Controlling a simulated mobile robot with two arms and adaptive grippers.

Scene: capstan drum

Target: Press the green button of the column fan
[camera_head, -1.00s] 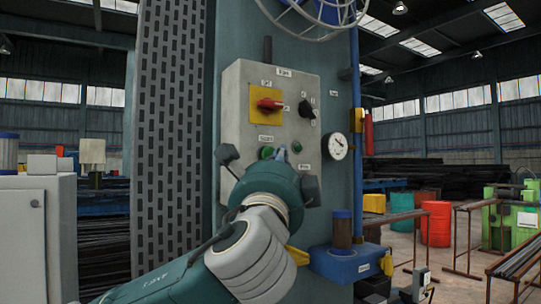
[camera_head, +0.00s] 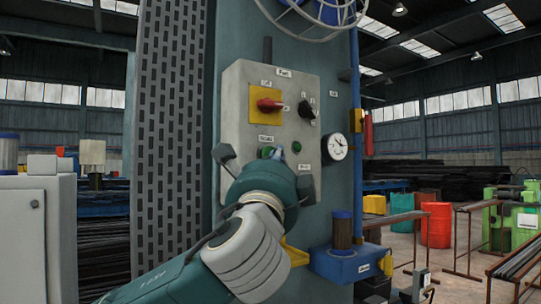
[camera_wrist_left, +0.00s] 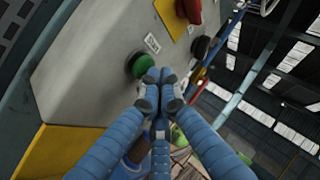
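The grey control box (camera_head: 237,103) on the column carries a red switch (camera_head: 268,105) on a yellow plate and a black knob (camera_head: 307,108). My right gripper is out of view.
A caged fan (camera_head: 325,10) sits above the box. A gauge (camera_head: 335,147) and blue pipe (camera_head: 355,80) are at its right. A blue bracket (camera_head: 345,262) with a cylinder juts out lower right. A perforated grey panel (camera_head: 170,120) stands left.

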